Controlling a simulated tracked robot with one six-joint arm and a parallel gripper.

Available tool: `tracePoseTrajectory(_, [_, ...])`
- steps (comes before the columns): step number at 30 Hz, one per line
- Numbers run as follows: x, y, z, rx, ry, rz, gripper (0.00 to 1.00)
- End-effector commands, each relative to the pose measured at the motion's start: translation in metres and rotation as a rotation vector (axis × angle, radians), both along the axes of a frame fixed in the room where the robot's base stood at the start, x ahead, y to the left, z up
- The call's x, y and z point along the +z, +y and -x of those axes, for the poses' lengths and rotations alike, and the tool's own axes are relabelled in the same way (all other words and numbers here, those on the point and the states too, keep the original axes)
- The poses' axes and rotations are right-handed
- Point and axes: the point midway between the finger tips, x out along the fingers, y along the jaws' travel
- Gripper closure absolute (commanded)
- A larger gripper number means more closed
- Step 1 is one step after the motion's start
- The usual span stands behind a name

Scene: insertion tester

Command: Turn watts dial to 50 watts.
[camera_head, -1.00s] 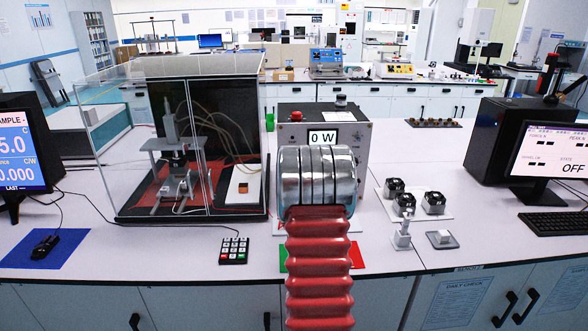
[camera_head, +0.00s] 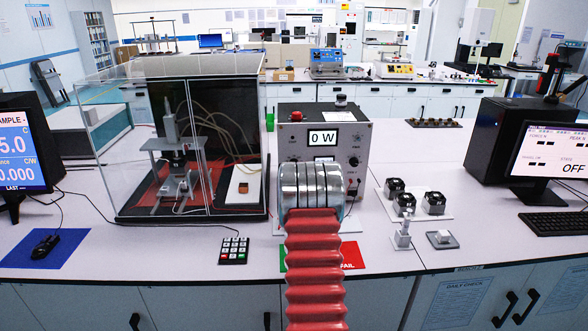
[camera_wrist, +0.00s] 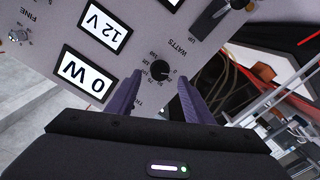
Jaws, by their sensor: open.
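The watts dial (camera_wrist: 158,70) is a small round black knob on a grey panel, with the word WATTS and a printed scale beside it in the wrist view. Its exact pointer setting is too small to read. My gripper (camera_wrist: 158,78) is open, with its two purple fingers on either side of the dial in the picture. I cannot tell whether they touch it. The power display (camera_wrist: 87,75) reads 0 W; it also reads 0 W in the head view (camera_head: 323,138). In the head view my arm hides the gripper and the lower front of the grey control box (camera_head: 300,165).
A 12 V display (camera_wrist: 97,26) sits beside the power display. Left of the control box stands a clear-walled enclosure (camera_head: 205,140) with a test rig.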

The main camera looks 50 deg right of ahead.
Motion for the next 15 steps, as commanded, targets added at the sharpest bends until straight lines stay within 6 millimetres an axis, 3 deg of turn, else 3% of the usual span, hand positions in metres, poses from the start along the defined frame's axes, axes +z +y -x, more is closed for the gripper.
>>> tracePoseTrajectory(7, [0.000,-0.019,-0.016,0.001,-0.001,0.001,0.53])
tracePoseTrajectory(15, [0.000,-0.025,-0.022,-0.001,0.000,0.000,0.53])
